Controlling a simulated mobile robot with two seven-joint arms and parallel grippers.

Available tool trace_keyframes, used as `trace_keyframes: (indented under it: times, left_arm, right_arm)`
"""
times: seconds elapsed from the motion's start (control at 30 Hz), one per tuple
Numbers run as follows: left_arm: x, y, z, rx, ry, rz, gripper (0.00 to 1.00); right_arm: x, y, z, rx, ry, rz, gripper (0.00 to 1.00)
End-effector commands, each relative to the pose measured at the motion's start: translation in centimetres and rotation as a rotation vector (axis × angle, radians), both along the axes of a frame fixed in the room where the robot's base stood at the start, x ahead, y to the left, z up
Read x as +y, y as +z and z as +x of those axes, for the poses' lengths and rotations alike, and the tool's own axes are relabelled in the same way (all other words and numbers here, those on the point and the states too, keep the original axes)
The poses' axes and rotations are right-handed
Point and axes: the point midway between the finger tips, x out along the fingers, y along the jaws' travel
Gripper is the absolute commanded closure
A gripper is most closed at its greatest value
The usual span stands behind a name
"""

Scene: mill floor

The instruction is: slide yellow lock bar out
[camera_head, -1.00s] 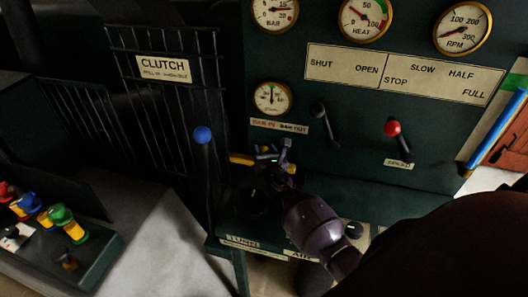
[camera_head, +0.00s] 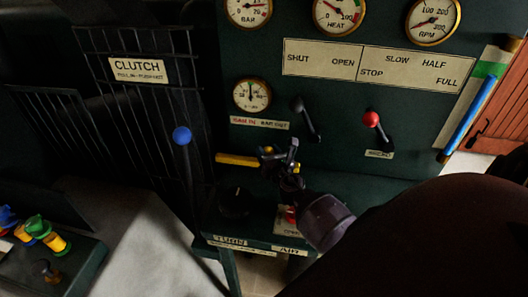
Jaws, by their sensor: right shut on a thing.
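The yellow lock bar (camera_head: 237,159) lies roughly level, low on the front of the dark green control panel, below the red-and-white "BAR IN / BAR OUT" label (camera_head: 260,123). Its left part shows; the right part is hidden by my right gripper. My right gripper (camera_head: 270,156) is at the bar's right part and is shut on it. My right arm comes in from the lower right. My left gripper is not in view.
A blue-knobbed clutch lever (camera_head: 182,136) stands left of the bar before a dark grille. A black lever (camera_head: 303,112) and red-knobbed lever (camera_head: 372,119) are above right. A ledge with a dark dial (camera_head: 235,201) lies below. A tray of coloured spools is at lower left.

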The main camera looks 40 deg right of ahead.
Motion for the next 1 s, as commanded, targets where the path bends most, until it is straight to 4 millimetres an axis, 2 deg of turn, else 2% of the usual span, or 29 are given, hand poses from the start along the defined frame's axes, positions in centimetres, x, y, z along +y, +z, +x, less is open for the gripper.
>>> trace_keyframes:
  times: [0.07,0.1,0.23,0.5,0.63,0.77,1.0]
  left_arm:
    - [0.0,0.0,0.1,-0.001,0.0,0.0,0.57]
    - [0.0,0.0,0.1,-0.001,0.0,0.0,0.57]
    - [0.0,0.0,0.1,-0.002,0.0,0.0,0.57]
    - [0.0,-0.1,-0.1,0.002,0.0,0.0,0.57]
    - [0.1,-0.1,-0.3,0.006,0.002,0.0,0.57]
    - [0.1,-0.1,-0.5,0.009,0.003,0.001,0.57]
    - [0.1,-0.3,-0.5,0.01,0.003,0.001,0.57]
  right_arm:
    - [-0.3,-0.2,-0.2,0.004,-0.006,-0.001,0.99]
    - [-0.3,-0.2,-0.2,0.004,-0.007,-0.001,0.5]
    - [-0.3,-0.2,-0.2,0.004,-0.006,-0.001,0.31]
    - [-0.2,-0.1,-0.2,0.002,-0.004,-0.001,0.31]
    - [0.0,-0.2,-0.9,0.004,-0.004,-0.001,0.31]
    - [0.4,-0.2,-2.5,0.004,-0.004,-0.001,0.31]
    - [1.6,-0.3,-6.6,0.005,-0.004,-0.002,0.31]
